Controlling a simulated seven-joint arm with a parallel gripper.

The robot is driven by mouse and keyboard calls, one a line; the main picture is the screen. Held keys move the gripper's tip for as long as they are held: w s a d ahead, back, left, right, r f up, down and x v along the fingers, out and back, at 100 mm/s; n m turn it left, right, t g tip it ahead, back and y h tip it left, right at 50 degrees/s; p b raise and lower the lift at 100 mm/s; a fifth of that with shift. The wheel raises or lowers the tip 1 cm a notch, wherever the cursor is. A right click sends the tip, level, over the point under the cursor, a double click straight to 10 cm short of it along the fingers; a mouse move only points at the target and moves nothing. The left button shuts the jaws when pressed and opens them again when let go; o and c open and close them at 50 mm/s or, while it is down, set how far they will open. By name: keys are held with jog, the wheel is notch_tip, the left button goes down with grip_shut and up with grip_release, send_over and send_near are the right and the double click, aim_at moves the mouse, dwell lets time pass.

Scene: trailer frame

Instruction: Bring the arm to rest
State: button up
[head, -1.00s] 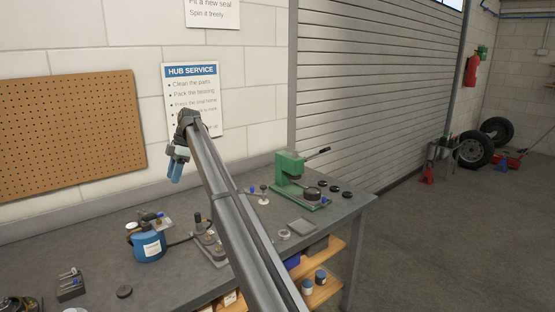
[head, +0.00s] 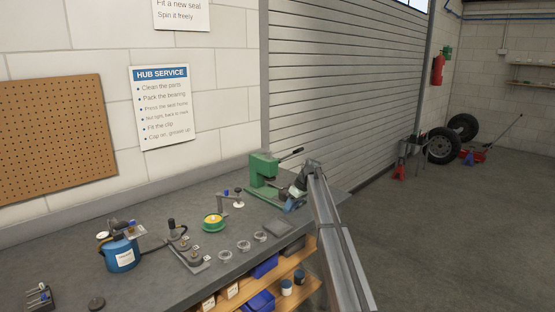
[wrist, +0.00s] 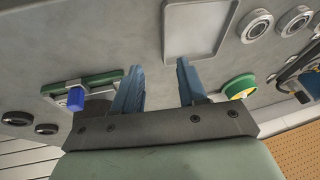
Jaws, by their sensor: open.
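My arm reaches in from the lower right in the head view. Its gripper (head: 292,206) hangs low in front of the green press (head: 263,170), near the right end of the bench (head: 150,289). In the wrist view my gripper (wrist: 160,78) has its two blue fingers apart, with nothing between them but bare bench top. The press (wrist: 98,82) shows partly behind the left finger there. A square grey tray (wrist: 200,32) lies beyond the fingertips. My arm hides part of the bench's right end.
A green and yellow dish (head: 213,222), several metal rings (head: 244,246), a base with posts (head: 190,257) and a blue tank (head: 122,254) stand left on the bench. Shelves with blue bins (head: 264,267) are below. Open floor (head: 440,240) lies to the right.

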jog(key=d+f+m, duration=0.1)
jog(key=d, duration=0.2)
jog(key=d+f+m, duration=0.1)
jog(key=d, duration=0.3)
jog(key=d+f+m, duration=0.1)
jog(key=d, duration=0.2)
jog(key=shift+s+d+f+t, duration=0.2)
jog(key=shift+d+f+t, duration=0.05)
jog(key=shift+f+t, duration=0.15)
jog(key=s+f+m+g+h, duration=0.2)
jog(key=s+f+m+g, duration=0.15)
jog(key=s+f, duration=2.95)
jog(key=s+f+m+g+h, duration=0.1)
jog(key=s+f, duration=0.5)
jog(key=s, duration=0.5)
jog(key=s+f+m+g, duration=0.1)
jog(key=s+f, duration=0.4)
jog(key=s, duration=0.6)
jog(key=s+d+f+m+g+h, duration=0.1)
jog(key=s+m+g, duration=0.1)
jog(key=s, duration=2.4)
jog(key=shift+s+g, duration=0.15)
jog(key=shift+g, duration=0.4)
